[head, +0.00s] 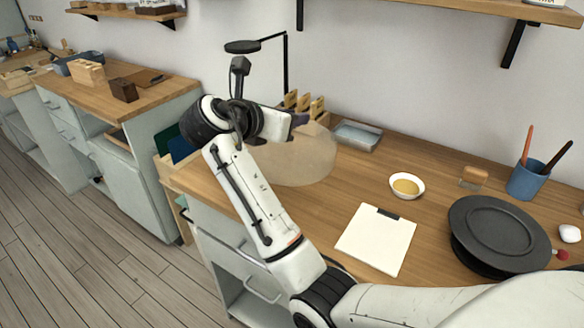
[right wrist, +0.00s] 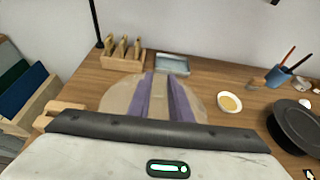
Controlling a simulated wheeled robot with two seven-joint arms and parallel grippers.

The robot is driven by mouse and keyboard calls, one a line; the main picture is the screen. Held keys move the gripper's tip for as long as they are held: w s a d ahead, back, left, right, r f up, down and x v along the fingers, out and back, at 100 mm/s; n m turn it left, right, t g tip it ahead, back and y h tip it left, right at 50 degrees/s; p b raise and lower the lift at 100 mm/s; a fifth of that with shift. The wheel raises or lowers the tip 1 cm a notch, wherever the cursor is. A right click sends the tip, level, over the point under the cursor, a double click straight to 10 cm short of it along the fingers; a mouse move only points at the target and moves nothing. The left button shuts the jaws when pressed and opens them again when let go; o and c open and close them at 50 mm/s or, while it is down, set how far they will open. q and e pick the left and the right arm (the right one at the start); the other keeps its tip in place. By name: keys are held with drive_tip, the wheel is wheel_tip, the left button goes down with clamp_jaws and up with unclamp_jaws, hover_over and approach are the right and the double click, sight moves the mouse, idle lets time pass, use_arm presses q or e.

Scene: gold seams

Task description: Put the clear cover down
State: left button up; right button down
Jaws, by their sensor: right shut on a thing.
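The clear cover (head: 305,160) is a see-through, faintly tan dome at the left end of the wooden worktop. It also shows in the right wrist view (right wrist: 118,98), with two purple strips crossing it that look like my fingers. My right gripper (head: 299,119) is at the top of the cover and shut on it; the arm link hides part of the dome's left side. I cannot tell whether the cover's rim touches the worktop. My left gripper is not in view.
Behind the cover stand a wooden rack (right wrist: 122,60) and a grey tray (head: 357,135). To its right are a white bowl (head: 407,186), a clipboard (head: 375,240), a black turntable (head: 498,233) and a blue cup (head: 526,180). Bare worktop (head: 350,185) lies between cover and bowl.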

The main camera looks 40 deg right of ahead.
sight(271, 153)
wheel_tip(271, 153, down, 8)
drive_tip(key=shift+r+b, duration=0.15)
drive_tip(key=shift+b, duration=0.2)
drive_tip(key=c, duration=1.6)
unclamp_jaws()
drive_tip(key=v, duration=1.2)
drive_tip(key=shift+s, duration=0.1)
